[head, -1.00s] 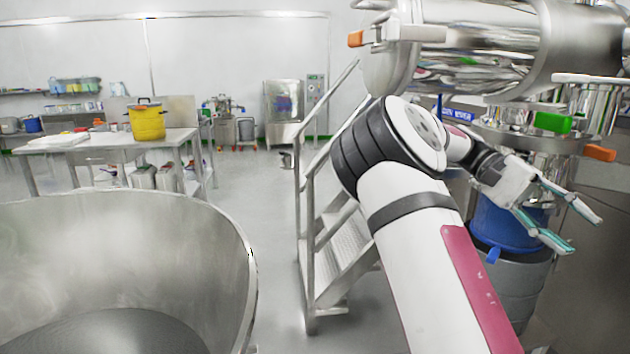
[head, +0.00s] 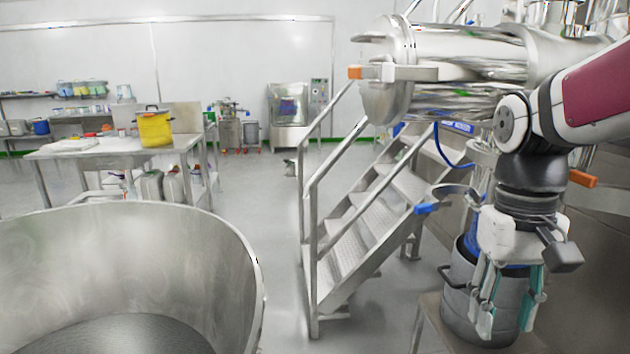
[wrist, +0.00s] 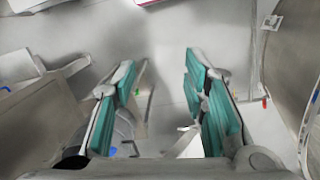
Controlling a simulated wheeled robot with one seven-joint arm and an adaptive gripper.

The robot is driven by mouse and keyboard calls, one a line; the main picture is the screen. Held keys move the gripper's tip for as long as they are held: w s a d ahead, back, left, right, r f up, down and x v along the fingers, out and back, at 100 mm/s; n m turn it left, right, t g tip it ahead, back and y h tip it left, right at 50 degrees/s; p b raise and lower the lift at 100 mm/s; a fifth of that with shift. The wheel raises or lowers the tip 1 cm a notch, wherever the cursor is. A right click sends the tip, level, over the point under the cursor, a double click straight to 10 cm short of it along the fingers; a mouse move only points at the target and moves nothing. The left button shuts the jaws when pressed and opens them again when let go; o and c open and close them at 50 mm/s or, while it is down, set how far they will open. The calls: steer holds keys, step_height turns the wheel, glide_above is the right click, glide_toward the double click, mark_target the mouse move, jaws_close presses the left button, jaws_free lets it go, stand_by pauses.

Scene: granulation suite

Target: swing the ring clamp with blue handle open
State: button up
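The blue handle (head: 427,207) shows in the head view, left of my arm. A curved grey metal band (head: 456,190), apparently part of the ring clamp, runs right from it towards the pipework. The band's far end is behind my arm, so I cannot tell whether the clamp is closed. My gripper (head: 507,325) points down, below and right of the handle, in front of the grey drum. Its teal-padded fingers are apart and empty, with floor between them in the wrist view (wrist: 162,75). I cannot make out the clamp in the wrist view.
The grey drum (head: 458,302) stands behind my gripper. Metal stairs (head: 365,215) are left of it. A horizontal steel vessel (head: 455,60) with an orange-handled clamp (head: 357,73) is above. A large steel bowl (head: 232,240) fills the lower left. Floor between bowl and stairs is clear.

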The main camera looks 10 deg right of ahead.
steer(key=s+a+r+n+t+p, duration=0.2)
steer(key=s+a+t, duration=0.3)
steer(key=a, duration=0.5)
steer(key=shift+s+a+r+n+t+p, duration=0.35)
steer(key=shift+s+r+n, duration=0.25)
steer(key=shift+s, duration=0.4)
